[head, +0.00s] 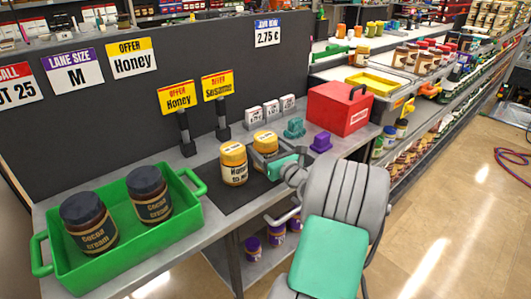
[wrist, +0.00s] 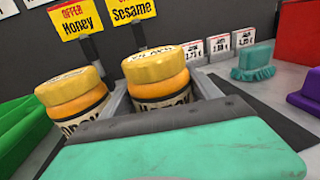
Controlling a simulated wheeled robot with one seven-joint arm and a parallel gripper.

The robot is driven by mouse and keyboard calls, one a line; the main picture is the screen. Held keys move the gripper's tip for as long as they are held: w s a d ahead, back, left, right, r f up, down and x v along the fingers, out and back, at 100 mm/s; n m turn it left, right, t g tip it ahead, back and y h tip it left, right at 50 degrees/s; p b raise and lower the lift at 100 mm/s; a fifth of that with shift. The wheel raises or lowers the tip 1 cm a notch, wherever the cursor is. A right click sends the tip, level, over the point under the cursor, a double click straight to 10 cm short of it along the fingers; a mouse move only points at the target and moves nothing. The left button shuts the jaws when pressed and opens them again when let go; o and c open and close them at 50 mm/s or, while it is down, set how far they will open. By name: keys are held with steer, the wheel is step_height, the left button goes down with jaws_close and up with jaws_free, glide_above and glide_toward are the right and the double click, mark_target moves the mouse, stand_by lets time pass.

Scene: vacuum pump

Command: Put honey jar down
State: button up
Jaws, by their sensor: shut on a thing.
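My gripper (head: 266,156) is shut on a honey jar with a yellow lid (head: 265,139). In the wrist view the grey fingers (wrist: 160,95) stand on both sides of this honey jar (wrist: 158,72), which looks upright. Its lower part is hidden by my gripper, so I cannot tell whether it touches the surface. A second honey jar (head: 233,166) stands upright on the dark mat (head: 240,197), just left of the held one. It also shows in the wrist view (wrist: 74,95), close beside the left finger.
A green tray (head: 128,252) with two cocoa cream jars (head: 150,195) is at the left. Sign stands for honey (head: 178,96) and sesame (head: 217,86) rise behind. White price tags (head: 270,111), teal (head: 295,128) and purple (head: 321,142) pieces and a red box (head: 338,108) are at the right.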

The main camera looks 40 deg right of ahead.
steer(key=c, duration=0.6)
steer(key=shift+c, duration=0.8)
steer(key=shift+r, duration=0.15)
